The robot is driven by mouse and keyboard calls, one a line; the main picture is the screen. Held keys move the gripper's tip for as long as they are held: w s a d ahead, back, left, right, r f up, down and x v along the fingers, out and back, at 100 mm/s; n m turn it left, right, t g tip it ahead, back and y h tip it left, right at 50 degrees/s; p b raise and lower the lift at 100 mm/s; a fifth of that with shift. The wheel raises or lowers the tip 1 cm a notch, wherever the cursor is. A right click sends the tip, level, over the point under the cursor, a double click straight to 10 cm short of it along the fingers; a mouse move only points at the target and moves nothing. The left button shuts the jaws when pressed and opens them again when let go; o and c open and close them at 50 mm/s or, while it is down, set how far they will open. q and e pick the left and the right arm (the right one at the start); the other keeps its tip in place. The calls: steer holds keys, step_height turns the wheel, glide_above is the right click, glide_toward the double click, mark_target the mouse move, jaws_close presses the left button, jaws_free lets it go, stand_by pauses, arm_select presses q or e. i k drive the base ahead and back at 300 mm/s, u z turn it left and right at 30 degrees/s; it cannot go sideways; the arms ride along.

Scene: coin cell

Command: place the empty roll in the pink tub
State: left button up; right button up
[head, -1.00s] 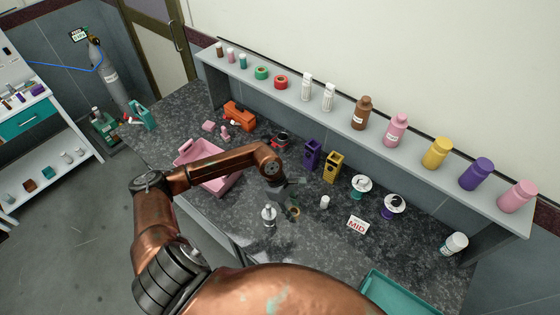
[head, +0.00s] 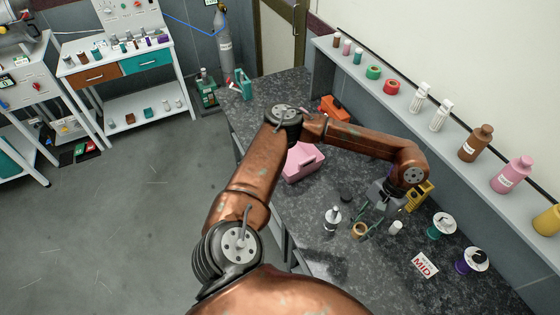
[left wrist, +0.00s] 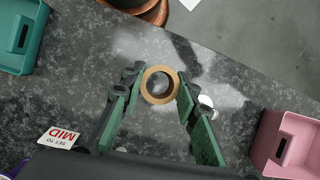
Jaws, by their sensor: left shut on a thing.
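The empty roll is a tan ring (head: 359,230) low over the dark countertop; I cannot tell whether it touches the surface. In the left wrist view the roll (left wrist: 160,85) sits between the tips of the two green-padded fingers. My left gripper (head: 370,219) is shut on it; the wrist view shows the gripper (left wrist: 159,82) too. The pink tub (head: 303,163) stands farther back on the counter, partly hidden behind my left arm. It also shows at the right edge of the wrist view (left wrist: 285,145). My right gripper is not in view.
A white dropper bottle (head: 332,220) stands just left of the roll, a small white bottle (head: 395,228) just right. A teal bin (left wrist: 20,38) is in the wrist view.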

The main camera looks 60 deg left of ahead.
mark_target(289, 158)
steer(key=u, duration=0.5)
steer(key=k, duration=1.2)
steer(key=u, duration=1.05)
steer(key=i, duration=0.6)
steer(key=u, duration=0.5)
steer(key=i, duration=0.8)
steer(key=z, duration=0.9)
steer(key=i, duration=0.75)
steer(key=z, duration=0.75)
